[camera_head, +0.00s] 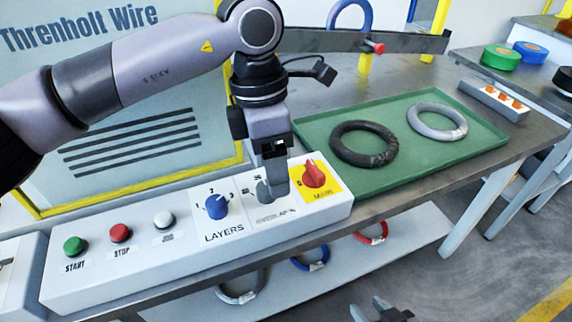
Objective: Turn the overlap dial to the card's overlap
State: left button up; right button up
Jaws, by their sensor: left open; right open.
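The overlap dial (265,191) is a grey knob on the white control panel (120,273), between the blue layers dial (216,206) and the red main switch (314,173). My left gripper (275,190) points down at the overlap dial, with its fingers over or beside the knob. The fingers hide much of the dial, its scale and part of its label, so I cannot read its setting or tell whether they touch it. My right gripper (382,312) shows only in part at the bottom edge, away from the panel. I cannot see the card.
Start, stop and jog buttons (120,233) line the panel's left part. A green tray (440,170) with a black coil (363,144) and a grey coil (437,122) lies right of the panel. A grey arm with a red knob (375,48) stands behind.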

aim_at(266, 185)
pick_arm(q)
jog(key=shift+w+a+r+t+y, duration=0.2)
jog(key=shift+w+a+t+y, duration=0.1)
jog(key=shift+w, duration=0.3)
jog(key=shift+w+a+r+t+y, duration=0.2)
jog(key=shift+w+a+y, duration=0.1)
jog(key=shift+w, duration=0.3)
jog(key=shift+s+f, duration=0.1)
jog(key=shift+f, duration=3.4)
jog(key=c, duration=1)
